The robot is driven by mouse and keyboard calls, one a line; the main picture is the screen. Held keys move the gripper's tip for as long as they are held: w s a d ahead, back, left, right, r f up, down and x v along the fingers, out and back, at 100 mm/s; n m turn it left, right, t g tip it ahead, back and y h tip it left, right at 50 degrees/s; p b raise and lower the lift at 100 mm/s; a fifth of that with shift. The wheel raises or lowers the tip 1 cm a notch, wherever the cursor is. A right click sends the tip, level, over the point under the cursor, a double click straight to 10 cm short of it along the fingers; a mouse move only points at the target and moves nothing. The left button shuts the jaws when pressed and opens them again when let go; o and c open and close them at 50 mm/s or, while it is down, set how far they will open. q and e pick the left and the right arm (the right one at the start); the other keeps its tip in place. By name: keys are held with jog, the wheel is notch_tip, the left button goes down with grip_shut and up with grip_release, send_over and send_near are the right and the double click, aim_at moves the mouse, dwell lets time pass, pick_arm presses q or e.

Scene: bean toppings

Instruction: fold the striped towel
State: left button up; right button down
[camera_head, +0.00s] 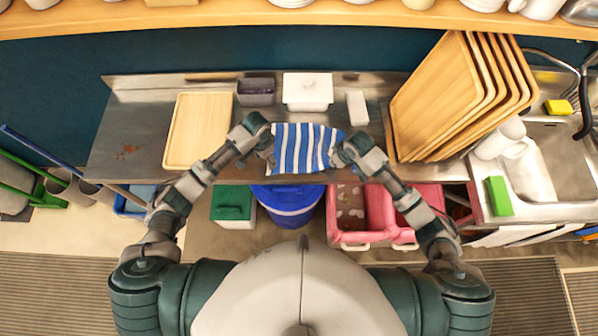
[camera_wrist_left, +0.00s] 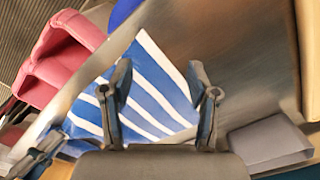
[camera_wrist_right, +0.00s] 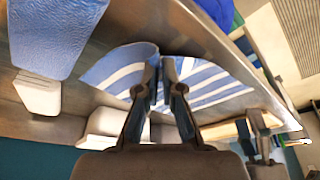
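The blue-and-white striped towel (camera_head: 305,147) lies on the metal counter near its front edge, between my two grippers. My left gripper (camera_head: 270,160) is at its left side; in the left wrist view its fingers (camera_wrist_left: 158,80) are apart, with the towel (camera_wrist_left: 155,65) showing between and beyond them. My right gripper (camera_head: 338,160) is at the towel's right side; in the right wrist view its fingertips (camera_wrist_right: 160,65) are together on the towel (camera_wrist_right: 205,80), which is raised and creased there. The exact pinch is partly hidden by the fingers.
Behind the towel stand a white lidded box (camera_head: 307,92), a grey bin (camera_head: 256,92) and a small white block (camera_head: 357,108). A cutting board (camera_head: 198,130) lies left; wooden trays (camera_head: 450,95) lean at right. Below the counter are a blue bucket (camera_head: 290,205) and a pink container (camera_head: 375,212).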

aim_at(275, 170)
pick_arm(q)
jog(key=shift+s, duration=0.1)
jog(key=c, duration=0.3)
jog(key=shift+s+a+f, duration=0.1)
jog(key=shift+s+f, duration=0.05)
jog(key=shift+f, duration=0.15)
jog(key=s+t+h, duration=0.1)
jog(key=s+a+t+h, duration=0.1)
jog(key=s+f, duration=0.1)
jog(key=shift+a+t+h, duration=0.15)
jog(key=shift+t+h, duration=0.25)
jog(key=s+a+r+t+h, duration=0.1)
jog(key=s+r+t+h, duration=0.15)
jog(key=s+r, duration=0.2)
jog(key=shift+t, duration=0.45)
jog(key=x, duration=0.8)
jog(key=shift+w+d+r, duration=0.15)
jog(key=shift+w, duration=0.2)
jog(key=shift+x, duration=0.95)
grip_shut()
